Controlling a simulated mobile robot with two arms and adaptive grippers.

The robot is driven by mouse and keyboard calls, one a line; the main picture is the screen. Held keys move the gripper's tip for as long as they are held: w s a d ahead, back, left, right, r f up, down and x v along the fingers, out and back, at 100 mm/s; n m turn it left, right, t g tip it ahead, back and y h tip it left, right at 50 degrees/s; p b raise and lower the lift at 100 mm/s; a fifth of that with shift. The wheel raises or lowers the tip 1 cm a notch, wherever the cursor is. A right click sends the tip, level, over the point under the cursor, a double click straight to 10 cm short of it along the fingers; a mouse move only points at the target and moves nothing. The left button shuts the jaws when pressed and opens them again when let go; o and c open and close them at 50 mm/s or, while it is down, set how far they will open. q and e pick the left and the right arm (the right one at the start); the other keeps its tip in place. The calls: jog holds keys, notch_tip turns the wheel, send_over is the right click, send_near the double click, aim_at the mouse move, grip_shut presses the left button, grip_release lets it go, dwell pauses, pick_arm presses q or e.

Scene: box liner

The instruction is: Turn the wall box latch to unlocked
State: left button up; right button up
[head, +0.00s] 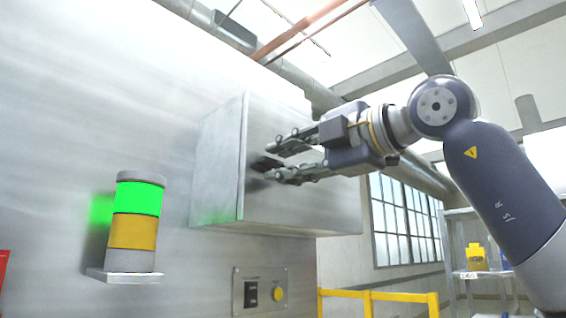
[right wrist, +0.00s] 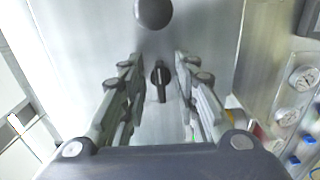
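The grey metal wall box (head: 222,165) is mounted on the wall left of centre in the head view, with its door closed. Its dark latch (head: 262,163) is on the door face, partly hidden by my fingers. In the right wrist view the black latch (right wrist: 161,80) has a slim handle that stands roughly upright in the picture. My right gripper (head: 275,162) is open at the door, with one finger above and one below the latch in the head view. In the right wrist view its fingers (right wrist: 157,85) flank the latch with gaps on both sides. My left gripper is not in view.
A stack light (head: 135,232), lit green, stands on a small wall bracket left of the box. A switch panel (head: 260,291) with a yellow button is below it. Yellow railing (head: 385,296) and shelving (head: 480,274) are at the right. Gauges (right wrist: 303,77) show in the right wrist view.

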jog(key=v, duration=1.1)
jog(key=shift+d, duration=0.15)
jog(key=shift+w, duration=0.1)
